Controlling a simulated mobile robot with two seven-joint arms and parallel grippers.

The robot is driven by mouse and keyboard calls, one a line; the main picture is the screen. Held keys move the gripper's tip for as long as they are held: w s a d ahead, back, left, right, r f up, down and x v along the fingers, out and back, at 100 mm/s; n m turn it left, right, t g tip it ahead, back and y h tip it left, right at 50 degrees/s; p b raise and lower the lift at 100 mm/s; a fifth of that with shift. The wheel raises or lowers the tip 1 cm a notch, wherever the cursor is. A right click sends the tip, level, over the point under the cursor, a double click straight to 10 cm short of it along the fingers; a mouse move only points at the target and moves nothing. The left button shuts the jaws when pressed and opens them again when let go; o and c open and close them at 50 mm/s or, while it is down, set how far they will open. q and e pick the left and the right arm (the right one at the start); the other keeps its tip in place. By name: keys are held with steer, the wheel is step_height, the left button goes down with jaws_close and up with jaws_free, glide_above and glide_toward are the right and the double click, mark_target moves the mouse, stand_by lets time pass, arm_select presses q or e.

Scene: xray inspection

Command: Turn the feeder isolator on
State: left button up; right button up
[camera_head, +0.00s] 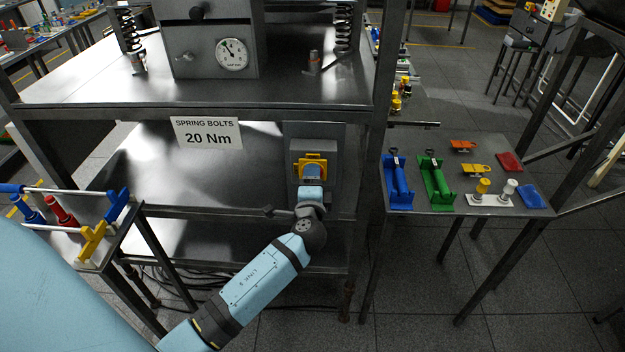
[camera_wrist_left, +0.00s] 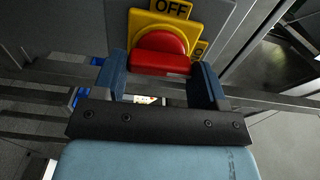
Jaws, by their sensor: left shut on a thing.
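The feeder isolator is a red knob (camera_wrist_left: 158,62) on a yellow plate (camera_wrist_left: 143,25), mounted on a grey box. In the head view its yellow plate (camera_head: 322,162) shows on the front of the grey box (camera_head: 334,140) under the upper shelf. The plate reads OFF at the top in the wrist view, and a second label at its right edge is partly hidden. My left gripper (camera_head: 311,173) is at the knob. In the wrist view the gripper (camera_wrist_left: 162,78) has one blue finger on either side of the knob and is shut on it. My right gripper is not in view.
A sign (camera_head: 208,133) reading SPRING BOLTS 20 Nm hangs left of the box. A gauge (camera_head: 232,54) stands on the upper shelf. A side table (camera_head: 470,150) on the right holds blue and green fixtures. A rack with coloured handles (camera_head: 68,212) stands at left.

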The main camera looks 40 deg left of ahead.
arm_select(q)
steer(key=shift+m, duration=0.3)
steer(key=o, duration=0.9)
steer(key=shift+o, duration=0.2)
steer(key=b+v, duration=0.3)
steer(key=v, duration=1)
steer(key=shift+s, duration=0.4)
steer(key=shift+d, duration=0.15)
